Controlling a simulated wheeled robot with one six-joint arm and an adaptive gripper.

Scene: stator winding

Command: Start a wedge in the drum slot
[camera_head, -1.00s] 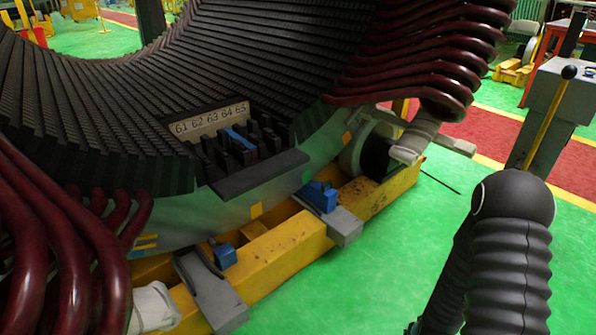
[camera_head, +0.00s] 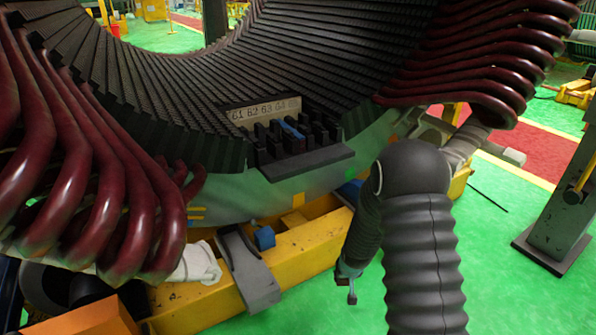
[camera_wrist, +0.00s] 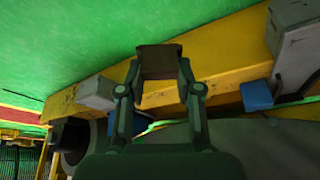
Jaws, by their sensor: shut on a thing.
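The drum (camera_head: 235,65) is a large dark ribbed ring with maroon coil ends. Its slot block has black upright teeth (camera_head: 322,133) under a plate numbered 61 to 65 (camera_head: 264,110). A blue strip (camera_head: 291,130) lies among the teeth near the middle. In the wrist view my gripper (camera_wrist: 159,72) is shut on a brown block (camera_wrist: 159,58), apparently the wedge, held across its fingertips. In the head view my arm is right of and below the slot block, apart from it; the wedge cannot be made out there.
A yellow beam (camera_head: 300,255) with grey brackets (camera_head: 246,268) and a blue block (camera_head: 264,237) runs under the drum. It also fills much of the wrist view (camera_wrist: 225,50). A dark grey post (camera_head: 560,210) stands at right. Green floor (camera_head: 490,270) between is clear.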

